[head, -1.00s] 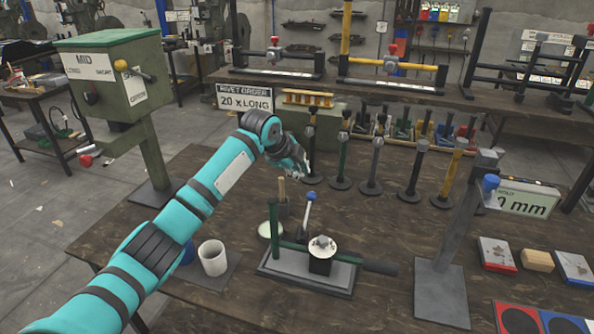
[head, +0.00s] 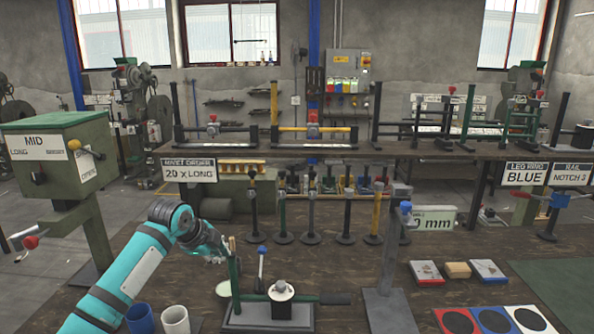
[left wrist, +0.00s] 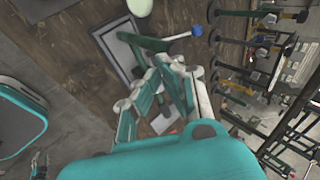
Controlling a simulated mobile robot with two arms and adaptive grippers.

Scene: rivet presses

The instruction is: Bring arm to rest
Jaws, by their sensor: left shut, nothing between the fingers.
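My left arm, teal with dark bands, reaches in from the lower left in the head view.
A blue cup (head: 140,318) and a white cup (head: 175,320) stand by my forearm. Upright dark posts (head: 283,215) line the table behind. A green MID box (head: 45,150) stands left. A grey stand (head: 390,250) rises right of the press. Open tabletop lies between posts and press.

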